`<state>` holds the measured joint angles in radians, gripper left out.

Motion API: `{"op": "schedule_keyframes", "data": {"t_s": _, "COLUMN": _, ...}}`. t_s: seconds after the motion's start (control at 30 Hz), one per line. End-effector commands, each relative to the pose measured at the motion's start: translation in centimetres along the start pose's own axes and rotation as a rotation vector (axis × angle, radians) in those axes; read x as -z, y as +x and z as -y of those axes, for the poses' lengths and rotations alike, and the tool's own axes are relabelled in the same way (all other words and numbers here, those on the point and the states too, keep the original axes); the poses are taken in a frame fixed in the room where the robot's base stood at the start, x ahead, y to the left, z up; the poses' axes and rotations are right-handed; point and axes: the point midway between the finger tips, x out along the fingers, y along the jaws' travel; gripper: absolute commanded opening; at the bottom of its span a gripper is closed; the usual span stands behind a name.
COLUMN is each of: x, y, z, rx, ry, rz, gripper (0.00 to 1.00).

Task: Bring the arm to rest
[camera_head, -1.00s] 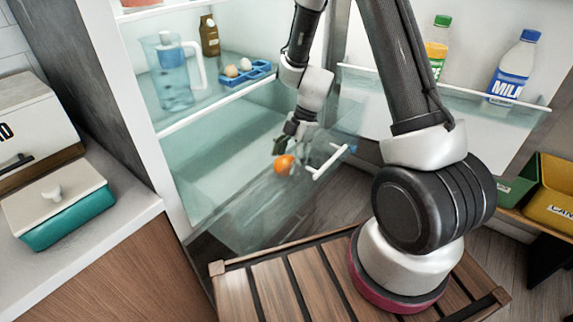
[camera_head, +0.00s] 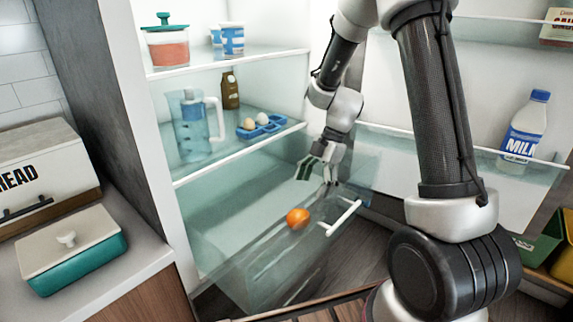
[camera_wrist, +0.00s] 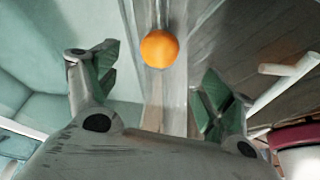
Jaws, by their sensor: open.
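My arm reaches down into the open fridge. My gripper (camera_head: 318,174) is open and empty, pointing down above the pulled-out clear drawer (camera_head: 240,246). A round orange (camera_head: 298,218) lies at the drawer, below the gripper and a little left of it, apart from the fingers. In the wrist view the orange (camera_wrist: 160,49) shows beyond and between the two spread green-padded fingertips (camera_wrist: 155,85). Whether it touches the drawer's front wall is hard to tell.
The drawer's white handle (camera_head: 343,217) juts out near the gripper. A shelf above holds a pitcher (camera_head: 190,125) and a blue egg tray (camera_head: 262,127). The open door with a milk bottle (camera_head: 523,132) stands at right. A counter with a teal-based dish (camera_head: 75,262) is at left.

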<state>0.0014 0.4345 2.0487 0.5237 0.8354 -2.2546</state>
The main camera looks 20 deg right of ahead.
Motion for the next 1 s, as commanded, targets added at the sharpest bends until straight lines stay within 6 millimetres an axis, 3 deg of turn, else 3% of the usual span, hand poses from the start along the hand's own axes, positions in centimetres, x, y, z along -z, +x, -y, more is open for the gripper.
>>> {"op": "schedule_keyframes", "data": {"t_s": 0.17, "x": 0.4, "y": -1.6, "z": 0.4, "rx": -0.016, "ry": 0.054, "rz": 0.017, "gripper": 0.82}}
{"op": "schedule_keyframes", "data": {"t_s": 0.37, "x": 2.2, "y": -8.2, "z": 2.9, "rx": -0.106, "ry": 0.334, "rz": 0.087, "gripper": 0.82}}
{"op": "schedule_keyframes", "data": {"t_s": 0.5, "x": 3.7, "y": -13.8, "z": 6.6, "rx": -0.225, "ry": 0.638, "rz": 0.132, "gripper": 0.82}}
{"op": "schedule_keyframes", "data": {"t_s": 0.7, "x": 5.4, "y": -19.9, "z": 12.9, "rx": -0.451, "ry": 1.096, "rz": 0.128, "gripper": 0.82}}
{"op": "schedule_keyframes", "data": {"t_s": 0.9, "x": 6.1, "y": -23.4, "z": 18.8, "rx": -0.681, "ry": 1.495, "rz": 0.029, "gripper": 0.82}}
{"op": "schedule_keyframes", "data": {"t_s": 1.0, "x": 6.3, "y": -24.2, "z": 20.8, "rx": -0.763, "ry": 1.629, "rz": -0.03, "gripper": 0.82}}
